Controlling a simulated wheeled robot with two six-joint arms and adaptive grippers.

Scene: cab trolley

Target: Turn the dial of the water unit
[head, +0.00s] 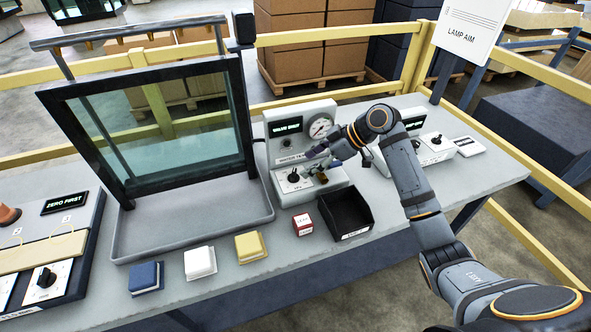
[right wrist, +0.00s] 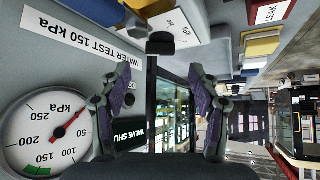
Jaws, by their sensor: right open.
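The water unit (head: 331,178) is a grey box on the bench with a round gauge, a dark display reading "VALVE SHUT" and a black dial (head: 293,176) on its sloped front. My right gripper (head: 316,163) is open and empty in front of the unit, just right of the dial. In the right wrist view, which is upside down, the two fingers of the right gripper (right wrist: 161,110) are spread, with a black knob (right wrist: 160,43) beyond them. The gauge (right wrist: 45,125) has its red needle near the low end, away from the green band. My left gripper is out of view.
A black open bin (head: 346,224) and a small red-and-white block (head: 303,224) stand in front of the unit. A framed glass pane in a grey tray (head: 190,230) stands to the left. Blue, white and yellow blocks line the front edge. Another unit (head: 432,148) stands behind my right arm.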

